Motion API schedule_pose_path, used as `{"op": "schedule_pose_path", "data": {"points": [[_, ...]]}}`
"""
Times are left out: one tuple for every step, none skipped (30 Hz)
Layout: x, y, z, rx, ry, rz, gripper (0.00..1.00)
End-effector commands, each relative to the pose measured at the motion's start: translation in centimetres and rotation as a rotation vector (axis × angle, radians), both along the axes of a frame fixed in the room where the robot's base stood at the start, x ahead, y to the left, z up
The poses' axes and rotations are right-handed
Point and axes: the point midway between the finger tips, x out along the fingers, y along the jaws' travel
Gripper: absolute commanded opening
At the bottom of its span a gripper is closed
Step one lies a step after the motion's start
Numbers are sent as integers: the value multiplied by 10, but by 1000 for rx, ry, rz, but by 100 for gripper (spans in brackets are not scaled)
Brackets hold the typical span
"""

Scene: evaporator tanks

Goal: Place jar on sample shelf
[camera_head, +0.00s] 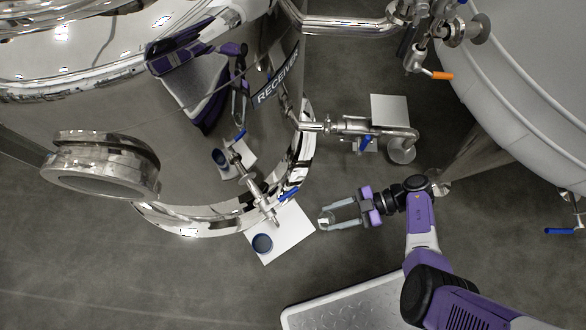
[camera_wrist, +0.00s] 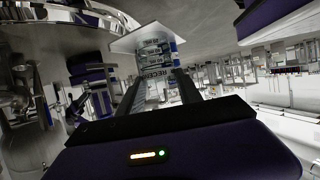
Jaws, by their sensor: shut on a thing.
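My gripper (camera_head: 327,220) is shut on a small clear jar (camera_head: 326,217), just right of a white shelf plate (camera_head: 293,222) in the head view. The jar appears apart from the plate; its height above it is hard to judge. In the wrist view the jar (camera_wrist: 157,58) sits between the two fingers, with distorted lettering showing in it. A white plate (camera_wrist: 142,38) shows behind the jar there. I cannot tell for sure whether this plate is the sample shelf.
The polished receiver tank (camera_head: 200,120) rises left of the plate and mirrors the scene. A pipe valve with a blue handle (camera_head: 289,194) overhangs the plate. Another white plate (camera_head: 389,109) lies farther back beside piping. A grey tank (camera_head: 530,90) is at right. Open floor lies below the plate.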

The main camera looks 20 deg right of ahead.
Motion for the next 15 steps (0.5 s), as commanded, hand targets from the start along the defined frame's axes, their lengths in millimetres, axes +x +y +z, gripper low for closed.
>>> {"op": "schedule_pose_path", "data": {"points": [[-1, 14, 0, 0, 1, 7, 0], [-1, 21, 0, 1, -1, 7, 0], [0, 31, -1, 1, 0, 6, 0], [1, 38, -1, 0, -1, 7, 0], [2, 45, -1, 1, 0, 5, 0], [2, 55, 0, 2, -1, 7, 0], [3, 62, -1, 1, -1, 5, 0], [3, 70, -2, 1, -1, 6, 0], [5, 79, -1, 1, -1, 4, 0], [5, 86, -1, 2, -1, 5, 0], [6, 93, -2, 1, -2, 4, 0], [7, 101, -2, 1, -1, 4, 0], [7, 107, -2, 1, -2, 3, 0], [8, 112, -1, 2, -2, 2, 0], [9, 118, -2, 2, -2, 1, 0]]}}
